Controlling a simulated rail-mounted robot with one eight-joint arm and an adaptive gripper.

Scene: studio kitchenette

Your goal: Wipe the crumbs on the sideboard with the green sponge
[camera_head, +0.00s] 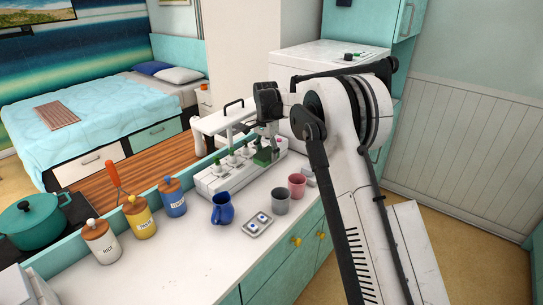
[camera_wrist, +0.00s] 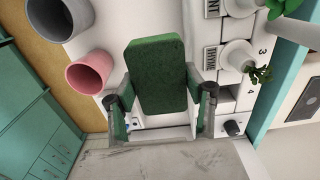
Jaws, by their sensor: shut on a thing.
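The green sponge (camera_wrist: 157,75) is held between the two fingers of my gripper (camera_wrist: 160,98) in the wrist view. In the head view my gripper (camera_head: 268,142) points down over the far end of the white-topped sideboard (camera_head: 165,258), with the sponge (camera_head: 263,158) at its tips. The sponge is close to the white planter unit; I cannot tell whether it touches anything below. I cannot make out crumbs in either view.
A pink cup (camera_head: 297,186), a grey cup (camera_head: 280,200), a blue jug (camera_head: 222,209) and a small tray (camera_head: 267,226) stand near the gripper. The planter unit (camera_head: 208,184) runs along the back edge. Several lidded canisters (camera_head: 139,219) stand left. The front-left top is clear.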

